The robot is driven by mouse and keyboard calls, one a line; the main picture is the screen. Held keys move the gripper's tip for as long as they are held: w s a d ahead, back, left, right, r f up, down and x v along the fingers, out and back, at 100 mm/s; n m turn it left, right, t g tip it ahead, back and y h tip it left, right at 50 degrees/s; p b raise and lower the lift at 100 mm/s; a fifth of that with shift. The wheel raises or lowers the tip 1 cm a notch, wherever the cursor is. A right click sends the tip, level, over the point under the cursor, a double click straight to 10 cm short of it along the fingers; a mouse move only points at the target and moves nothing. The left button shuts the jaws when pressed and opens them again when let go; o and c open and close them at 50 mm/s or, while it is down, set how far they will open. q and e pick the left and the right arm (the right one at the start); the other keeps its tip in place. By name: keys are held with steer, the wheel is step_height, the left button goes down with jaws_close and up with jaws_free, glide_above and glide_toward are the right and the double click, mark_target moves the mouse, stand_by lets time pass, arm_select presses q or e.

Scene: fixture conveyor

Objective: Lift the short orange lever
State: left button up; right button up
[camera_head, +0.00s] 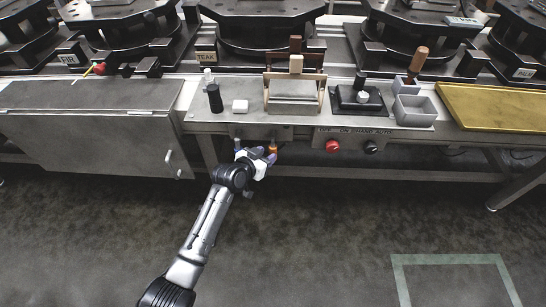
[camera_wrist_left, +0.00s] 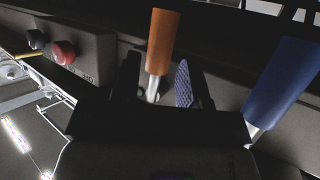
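The short orange lever (camera_head: 272,149) sticks out from the front panel of the bench, below the tabletop. In the left wrist view its orange handle (camera_wrist_left: 163,40) sits on a thin metal shaft. My left gripper (camera_head: 264,156) is at the lever. In the left wrist view its two fingers (camera_wrist_left: 157,82) are apart, one on each side of the lever's shaft, with gaps visible. A patterned purple pad shows on one finger. My right gripper is in neither view.
A blue-handled lever (camera_wrist_left: 285,82) stands close beside the gripper in the left wrist view. A red button (camera_head: 332,146) and a black knob (camera_head: 370,147) are on the panel to the right. A grey cabinet (camera_head: 95,140) stands left. The floor in front is free.

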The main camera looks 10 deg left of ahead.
mark_target(271, 153)
arm_select(q)
steer(key=b+x, duration=0.1)
steer(key=x, duration=0.2)
steer(key=shift+w+f+b, duration=0.15)
steer(key=shift+f+b, duration=0.1)
steer(key=shift+b, duration=0.15)
steer(key=shift+w+d+f+b, duration=0.1)
steer(key=shift+w+d+b, duration=0.2)
steer(key=shift+w+d, duration=0.15)
steer(key=shift+a, duration=0.1)
jaws_close()
